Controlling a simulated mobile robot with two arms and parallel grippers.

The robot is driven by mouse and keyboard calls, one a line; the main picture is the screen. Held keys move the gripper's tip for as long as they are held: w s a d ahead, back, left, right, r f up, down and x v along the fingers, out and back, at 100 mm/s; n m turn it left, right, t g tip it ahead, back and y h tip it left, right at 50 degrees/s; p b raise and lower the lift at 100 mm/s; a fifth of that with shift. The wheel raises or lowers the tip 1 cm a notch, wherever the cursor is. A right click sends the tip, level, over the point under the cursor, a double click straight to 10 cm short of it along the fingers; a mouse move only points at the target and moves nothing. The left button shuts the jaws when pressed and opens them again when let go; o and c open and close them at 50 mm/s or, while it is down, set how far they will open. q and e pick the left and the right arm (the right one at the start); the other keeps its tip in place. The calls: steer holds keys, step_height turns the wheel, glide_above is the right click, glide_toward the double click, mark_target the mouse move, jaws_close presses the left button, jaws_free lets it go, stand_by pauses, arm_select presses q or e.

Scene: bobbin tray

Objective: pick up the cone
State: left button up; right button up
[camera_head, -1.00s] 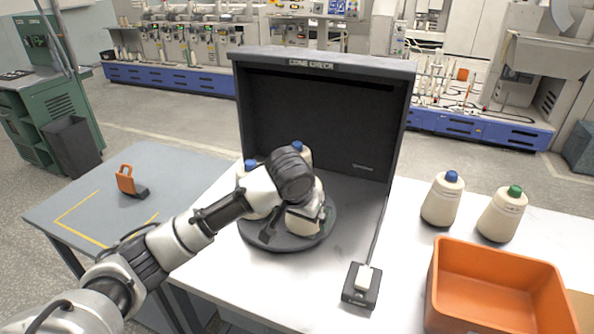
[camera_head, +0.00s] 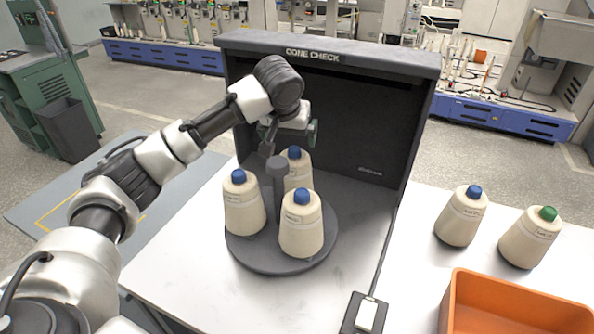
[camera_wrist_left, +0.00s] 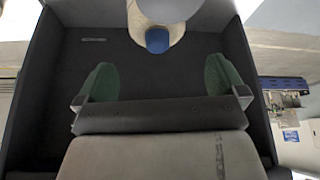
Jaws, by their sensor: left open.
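Three cream cones with blue tips stand upright on a dark round turntable (camera_head: 262,262) around a grey post: one at left (camera_head: 243,210), one in front (camera_head: 301,232) and one behind (camera_head: 304,176), partly hidden by the post and the front cone. My left gripper (camera_head: 306,132) is above and behind the rear cone, near the dark back panel, empty. In the left wrist view its green-padded fingers (camera_wrist_left: 160,80) are spread apart. A blue cone tip (camera_wrist_left: 157,40) shows beyond them at the top; I cannot tell for certain which cone it is. My right gripper is out of view.
A black "CONE CHECK" booth (camera_head: 340,60) encloses the turntable at the back. At right stand a blue-tipped cone (camera_head: 462,218) and a green-tipped cone (camera_head: 529,240), behind an orange bin (camera_head: 520,305). A switch box (camera_head: 365,314) lies at the front. The white table between is clear.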

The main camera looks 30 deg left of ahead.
mark_target(293, 150)
arm_select(q)
steer(key=x, duration=0.3)
steer(key=shift+s+f, duration=0.2)
steer(key=shift+s, duration=0.05)
steer(key=shift+w+f, duration=0.15)
steer(key=shift+f, duration=0.05)
steer(key=p+x, duration=0.1)
steer(key=x, duration=0.3)
steer(key=shift+w+d+f+p, duration=0.1)
steer(key=shift+w+f+p, duration=0.05)
steer(key=shift+w+p, duration=0.2)
steer(key=shift+w+f, duration=0.15)
steer(key=shift+f, duration=0.2)
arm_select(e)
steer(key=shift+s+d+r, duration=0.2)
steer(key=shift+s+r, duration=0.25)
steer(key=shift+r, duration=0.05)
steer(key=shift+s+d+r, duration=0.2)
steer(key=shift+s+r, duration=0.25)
arm_select(q)
steer(key=shift+c, duration=0.3)
steer(key=c, duration=1.2)
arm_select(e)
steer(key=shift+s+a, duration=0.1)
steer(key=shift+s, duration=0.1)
